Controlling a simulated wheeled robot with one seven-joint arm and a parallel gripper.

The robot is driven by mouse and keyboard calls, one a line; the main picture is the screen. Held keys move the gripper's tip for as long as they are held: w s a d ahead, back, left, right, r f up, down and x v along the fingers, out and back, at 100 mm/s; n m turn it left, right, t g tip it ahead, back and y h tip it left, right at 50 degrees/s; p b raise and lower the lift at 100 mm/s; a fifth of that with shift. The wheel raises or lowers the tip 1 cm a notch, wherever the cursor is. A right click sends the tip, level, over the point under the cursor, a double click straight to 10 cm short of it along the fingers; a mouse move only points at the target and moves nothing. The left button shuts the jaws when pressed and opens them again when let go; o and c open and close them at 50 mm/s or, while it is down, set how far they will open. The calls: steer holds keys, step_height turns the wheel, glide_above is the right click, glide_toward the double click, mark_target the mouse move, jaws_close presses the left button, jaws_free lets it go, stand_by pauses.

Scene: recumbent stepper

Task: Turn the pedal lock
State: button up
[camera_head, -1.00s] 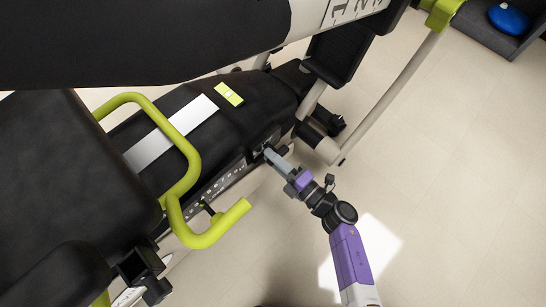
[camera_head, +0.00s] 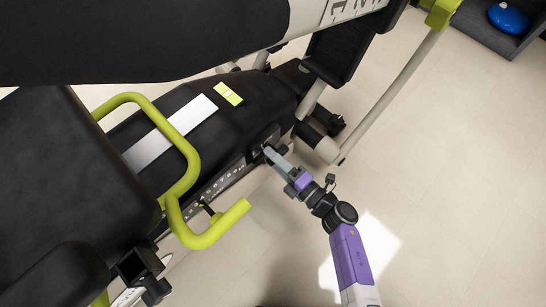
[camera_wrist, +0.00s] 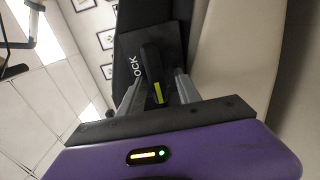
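The pedal lock (camera_wrist: 153,68) is a dark, narrow lever with a yellow-green stripe. It stands on a dark plate (camera_wrist: 170,42) lettered "OCK", with the rest of the word hidden. My gripper (camera_wrist: 157,88) has its two grey fingers apart, one on each side of the lever in the wrist view. Narrow gaps seem to show beside the lever; contact is hard to tell. In the head view my gripper (camera_head: 271,153) is at the side of the black machine body, and its fingers largely hide the lock.
The recumbent stepper's black body (camera_head: 240,118) lies beyond my gripper. A yellow-green handle (camera_head: 222,226) curves out at the left, and a black footplate (camera_head: 338,50) stands above. A light support tube (camera_head: 400,88) runs at the right. Open floor (camera_head: 450,180) lies to the right.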

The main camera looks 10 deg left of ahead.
steer(key=p+v, duration=0.3)
steer(key=v, duration=0.4)
steer(key=shift+s+d, duration=0.25)
steer(key=shift+d, duration=0.1)
stand_by(0.4)
